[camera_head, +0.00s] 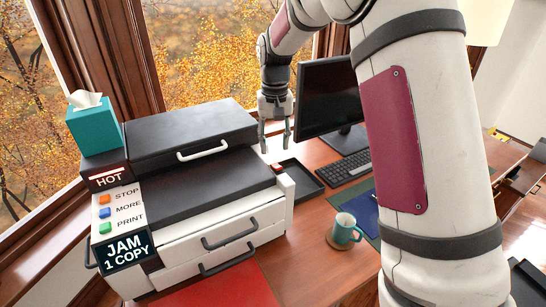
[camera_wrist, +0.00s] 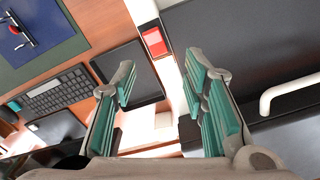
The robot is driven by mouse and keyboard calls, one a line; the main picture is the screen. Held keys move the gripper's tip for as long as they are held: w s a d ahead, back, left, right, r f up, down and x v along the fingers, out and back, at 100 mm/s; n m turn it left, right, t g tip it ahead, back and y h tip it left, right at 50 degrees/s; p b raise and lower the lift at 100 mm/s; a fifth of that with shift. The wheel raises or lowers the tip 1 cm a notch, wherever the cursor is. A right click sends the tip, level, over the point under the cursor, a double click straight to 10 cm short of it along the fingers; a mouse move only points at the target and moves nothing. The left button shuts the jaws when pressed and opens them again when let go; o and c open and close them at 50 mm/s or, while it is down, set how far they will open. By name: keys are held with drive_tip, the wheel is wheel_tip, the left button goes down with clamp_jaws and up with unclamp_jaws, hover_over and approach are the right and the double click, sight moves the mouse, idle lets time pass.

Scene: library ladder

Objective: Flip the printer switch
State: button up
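The printer (camera_head: 215,215) is a large white and black machine on the desk, with a front panel of coloured buttons marked STOP, MORE and PRINT. A small red switch (camera_head: 277,168) sits on its top right edge. In the wrist view the red switch (camera_wrist: 154,42) lies in a dark frame on the white edge, beyond the fingertips. My gripper (camera_head: 275,138) points down above the printer's right edge, apart from the switch. In the wrist view my gripper (camera_wrist: 161,72) has its green-padded fingers spread with nothing held between them.
A black tray (camera_head: 300,180) lies right of the printer, near a keyboard (camera_head: 345,168) and a monitor (camera_head: 330,98). A teal mug (camera_head: 345,230) stands in front. A black lid with a white handle (camera_head: 202,150) rises left of the gripper. A tissue box (camera_head: 94,128) stands at far left.

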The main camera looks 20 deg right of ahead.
sight(274, 164)
wheel_tip(274, 164, down, 6)
drive_tip(key=shift+r+p, duration=0.15)
drive_tip(key=shift+p, duration=0.15)
drive_tip(key=shift+c, duration=0.2)
drive_tip(key=shift+r, duration=0.1)
clamp_jaws()
